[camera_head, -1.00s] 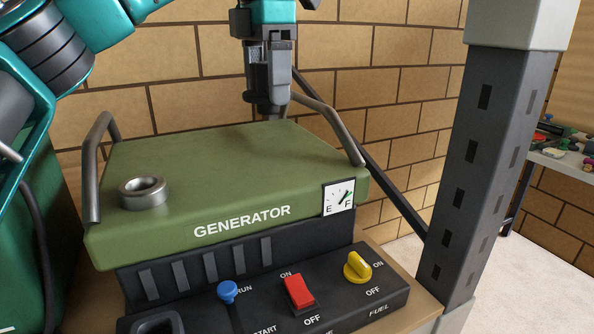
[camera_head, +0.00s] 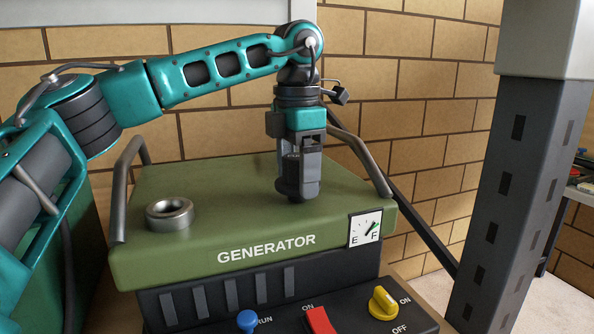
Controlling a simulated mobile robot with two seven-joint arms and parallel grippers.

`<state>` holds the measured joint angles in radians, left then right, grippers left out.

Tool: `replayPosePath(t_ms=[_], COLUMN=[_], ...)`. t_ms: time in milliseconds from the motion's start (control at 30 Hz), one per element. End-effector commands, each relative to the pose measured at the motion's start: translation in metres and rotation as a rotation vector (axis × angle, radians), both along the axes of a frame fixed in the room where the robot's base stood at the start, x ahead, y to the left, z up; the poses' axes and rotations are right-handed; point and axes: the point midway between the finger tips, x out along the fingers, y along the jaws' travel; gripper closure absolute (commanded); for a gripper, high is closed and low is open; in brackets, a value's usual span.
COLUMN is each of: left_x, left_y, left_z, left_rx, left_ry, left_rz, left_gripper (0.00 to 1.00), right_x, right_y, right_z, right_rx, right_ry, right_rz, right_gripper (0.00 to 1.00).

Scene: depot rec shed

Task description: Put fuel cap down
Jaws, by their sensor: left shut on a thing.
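My left gripper (camera_head: 297,192) points straight down over the right half of the green generator top (camera_head: 235,185). The metal filler neck (camera_head: 170,217) stands open and uncovered at the left of the top, well apart from the gripper. My right gripper is out of view.
Bent handles rise at the left (camera_head: 126,190) and right (camera_head: 362,165) of the generator. A fuel gauge (camera_head: 365,229), blue knob (camera_head: 247,320), red switch (camera_head: 319,321) and yellow knob (camera_head: 383,303) are at the front. A dark post (camera_head: 520,190) stands right. The green top between neck and gripper is clear.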

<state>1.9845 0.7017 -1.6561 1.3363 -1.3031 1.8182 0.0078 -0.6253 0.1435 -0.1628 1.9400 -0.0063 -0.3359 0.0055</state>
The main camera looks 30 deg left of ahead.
Motion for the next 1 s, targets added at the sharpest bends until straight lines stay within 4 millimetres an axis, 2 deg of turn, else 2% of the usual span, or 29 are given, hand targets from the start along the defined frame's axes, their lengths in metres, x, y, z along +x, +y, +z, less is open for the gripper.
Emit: replayPosePath(t_ms=[133, 167, 367, 567, 733, 867, 1000], left_x=[0.000, 0.000, 0.000, 0.000, 0.001, 0.000, 0.001], left_y=[0.000, 0.000, 0.000, 0.000, 0.000, -0.001, -0.001], left_z=[-0.004, -0.004, -0.003, -0.003, 0.008, 0.032, 0.064], left_rx=[0.000, 0.001, 0.001, 0.000, 0.000, 0.000, -0.001], left_ry=[0.000, 0.001, 0.001, 0.000, -0.002, -0.002, -0.002], left_rz=[-0.001, -0.001, 0.000, 0.000, 0.000, -0.002, -0.001], left_gripper=[0.51, 0.20, 0.01, 0.00, 0.00, 0.00, 0.00], right_x=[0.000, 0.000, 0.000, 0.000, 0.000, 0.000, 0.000], right_y=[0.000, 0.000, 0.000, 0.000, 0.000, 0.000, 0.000], right_z=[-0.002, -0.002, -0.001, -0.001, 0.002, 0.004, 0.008], right_rx=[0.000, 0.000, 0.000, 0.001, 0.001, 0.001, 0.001], right_ry=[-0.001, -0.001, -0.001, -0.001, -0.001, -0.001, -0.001], right_rz=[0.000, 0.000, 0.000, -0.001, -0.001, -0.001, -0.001], right_gripper=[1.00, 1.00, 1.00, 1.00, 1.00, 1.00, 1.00])
